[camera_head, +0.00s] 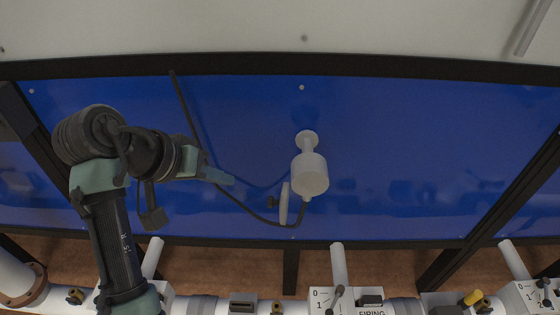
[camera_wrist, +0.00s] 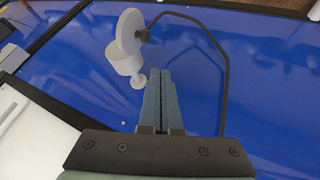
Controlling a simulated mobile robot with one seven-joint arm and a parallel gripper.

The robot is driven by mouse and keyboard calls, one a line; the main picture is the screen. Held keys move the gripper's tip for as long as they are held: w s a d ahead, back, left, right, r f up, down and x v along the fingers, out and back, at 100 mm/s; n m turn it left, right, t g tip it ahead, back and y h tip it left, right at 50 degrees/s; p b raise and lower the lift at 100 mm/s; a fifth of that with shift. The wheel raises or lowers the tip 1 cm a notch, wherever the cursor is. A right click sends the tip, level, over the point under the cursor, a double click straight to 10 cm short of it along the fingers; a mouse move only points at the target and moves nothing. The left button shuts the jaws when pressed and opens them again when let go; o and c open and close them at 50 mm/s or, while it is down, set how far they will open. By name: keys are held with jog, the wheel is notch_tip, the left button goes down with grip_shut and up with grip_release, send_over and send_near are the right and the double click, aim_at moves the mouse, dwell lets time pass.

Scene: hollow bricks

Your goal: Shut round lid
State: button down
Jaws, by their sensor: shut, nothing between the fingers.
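The round lid (camera_head: 284,203) is a pale disc seen nearly edge-on, standing open at the near left of the white cup (camera_head: 311,173). A dark knob (camera_head: 272,202) sticks out of the lid's left face. The cup joins a small round foot (camera_head: 307,137) by a narrow neck. My gripper (camera_head: 228,179) is shut and empty, left of the lid and apart from it. In the wrist view the lid (camera_wrist: 129,34) and its knob (camera_wrist: 143,36) appear beyond and left of my fingertips (camera_wrist: 162,74). The lid partly hides the cup (camera_wrist: 120,60) there.
A dark bent rod or cable (camera_head: 188,115) runs over the blue panel (camera_head: 420,150), past my gripper and under the lid to the cup. White pipes and valve boxes (camera_head: 345,298) line the near edge. The panel right of the cup is clear.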

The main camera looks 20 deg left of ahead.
jog(key=s+r+g+p, duration=0.1)
jog(key=s+r+p, duration=0.1)
jog(key=h+p, duration=0.1)
send_near(278, 203)
notch_tip(278, 203, down, 3)
jog(key=w+a, duration=0.1)
jog(key=a, duration=0.1)
jog(key=d+p, duration=0.1)
jog(key=w+d+f+p, duration=0.1)
jog(key=d, duration=0.1)
jog(key=shift+w, duration=0.25)
jog(key=shift+w+d+f+p, duration=0.2)
jog(key=shift+d+p, duration=0.2)
jog(key=shift+d, duration=0.2)
